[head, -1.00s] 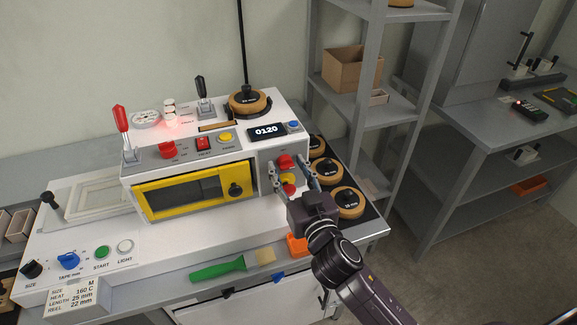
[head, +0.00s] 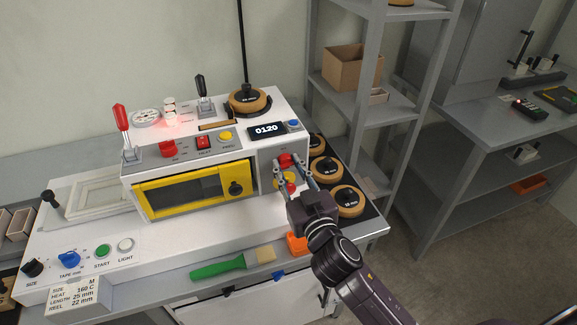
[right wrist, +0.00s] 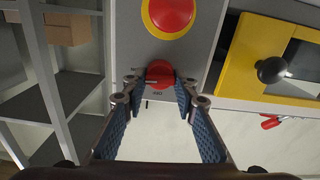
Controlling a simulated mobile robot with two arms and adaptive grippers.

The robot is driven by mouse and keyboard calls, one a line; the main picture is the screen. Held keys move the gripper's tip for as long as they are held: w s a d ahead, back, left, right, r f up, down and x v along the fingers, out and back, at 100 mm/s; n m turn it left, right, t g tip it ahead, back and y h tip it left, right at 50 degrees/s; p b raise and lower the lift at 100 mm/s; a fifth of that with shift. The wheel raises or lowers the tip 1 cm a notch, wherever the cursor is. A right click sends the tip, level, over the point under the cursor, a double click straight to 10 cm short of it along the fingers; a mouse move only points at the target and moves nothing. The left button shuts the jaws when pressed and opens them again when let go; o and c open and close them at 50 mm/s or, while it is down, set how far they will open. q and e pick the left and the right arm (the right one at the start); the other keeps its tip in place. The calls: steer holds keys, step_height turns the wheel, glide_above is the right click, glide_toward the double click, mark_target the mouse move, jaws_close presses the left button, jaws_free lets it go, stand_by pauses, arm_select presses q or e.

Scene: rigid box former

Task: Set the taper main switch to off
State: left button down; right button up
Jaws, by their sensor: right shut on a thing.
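The taper's red main switch (head: 285,160) is on the right-hand panel of the white machine, above a red button on a yellow base (head: 290,187). In the right wrist view the red switch knob (right wrist: 160,72) lies between the fingertips, and the red button (right wrist: 171,13) shows at the top edge. My right gripper (head: 289,163) reaches up from below and is shut on the knob. The fingertips hide its sides, and I cannot read its setting. My left gripper is not in view.
The yellow-framed window with a black knob (head: 236,188) is left of the gripper. Tape reels (head: 346,200) stand close on its right. A green-handled tool (head: 217,268) and an orange item (head: 297,243) lie in front. Grey shelving (head: 362,98) stands to the right.

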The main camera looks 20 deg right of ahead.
steer(key=n+p, duration=0.1)
steer(key=n, duration=0.3)
steer(key=shift+r, duration=0.1)
steer(key=n+p, duration=0.1)
steer(key=n, duration=0.3)
steer(key=shift+a+n, duration=0.15)
steer(key=shift+n, duration=0.15)
steer(key=n+p, duration=0.1)
steer(key=n, duration=0.3)
steer(key=shift+f+n+p, duration=0.15)
steer(key=shift+n+p, duration=0.15)
steer(key=shift+n, duration=0.85)
steer(key=shift+f+n+p, duration=0.1)
steer(key=shift+n+p, duration=0.2)
steer(key=shift+n, duration=0.85)
steer(key=o, duration=1.1)
steer(key=shift+s, duration=0.1)
